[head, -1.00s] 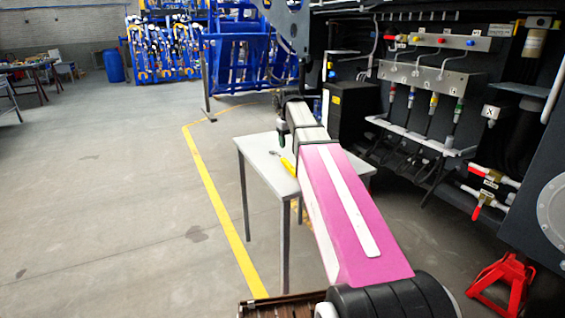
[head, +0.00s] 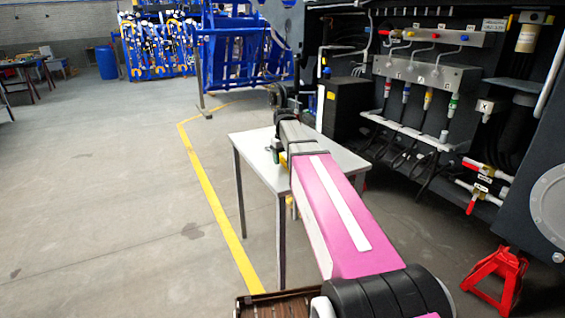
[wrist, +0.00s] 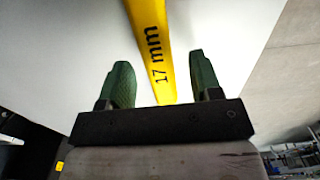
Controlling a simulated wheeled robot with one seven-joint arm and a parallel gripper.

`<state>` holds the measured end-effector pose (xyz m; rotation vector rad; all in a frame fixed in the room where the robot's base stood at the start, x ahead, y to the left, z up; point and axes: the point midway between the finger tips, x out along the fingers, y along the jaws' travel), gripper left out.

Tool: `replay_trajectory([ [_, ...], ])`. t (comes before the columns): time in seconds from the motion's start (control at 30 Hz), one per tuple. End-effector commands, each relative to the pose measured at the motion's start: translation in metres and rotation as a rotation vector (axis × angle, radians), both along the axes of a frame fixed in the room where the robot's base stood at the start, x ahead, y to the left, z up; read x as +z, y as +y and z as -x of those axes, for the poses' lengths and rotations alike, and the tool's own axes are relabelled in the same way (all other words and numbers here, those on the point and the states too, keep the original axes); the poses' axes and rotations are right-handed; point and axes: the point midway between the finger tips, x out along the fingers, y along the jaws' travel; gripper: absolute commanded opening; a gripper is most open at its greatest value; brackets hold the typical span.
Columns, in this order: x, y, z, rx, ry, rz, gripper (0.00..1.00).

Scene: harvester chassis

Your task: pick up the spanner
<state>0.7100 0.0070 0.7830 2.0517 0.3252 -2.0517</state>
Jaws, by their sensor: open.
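The yellow spanner (wrist: 153,50), marked "17 mm", shows in the wrist view, running from the top edge down between the two green fingers. Its ends are not in that view. My gripper (wrist: 158,80) is open, with one finger on each side of the yellow handle and a gap to each. I cannot tell how high the fingers are above the table. In the head view the spanner lies on the small light-topped table (head: 262,147), mostly hidden behind my arm, with a bit of yellow (head: 283,160) showing. My gripper (head: 275,150) is over that table, partly hidden.
The harvester chassis with its hoses and valves (head: 425,75) stands close on the right of the table. A red jack stand (head: 497,280) is on the floor at the lower right. The floor left of the yellow line (head: 215,205) is open.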

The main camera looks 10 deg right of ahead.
Motion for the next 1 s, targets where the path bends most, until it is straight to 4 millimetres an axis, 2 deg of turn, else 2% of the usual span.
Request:
replay_trajectory([
  [0.1,-0.0106,-0.0002,0.0003,0.000,0.001,0.000,0.58],
  [0.33,-0.0117,-0.0003,0.0001,0.000,0.000,0.000,0.58],
  [0.5,-0.0116,-0.0003,0.0001,0.000,0.000,0.000,0.03],
  [0.53,-0.0116,-0.0003,0.0001,0.000,0.000,0.000,0.00],
  [0.83,-0.0107,-0.0003,0.0001,0.000,0.000,0.000,0.00],
  [1.0,-0.0035,-0.0003,0.0000,0.000,-0.001,0.000,0.00],
])
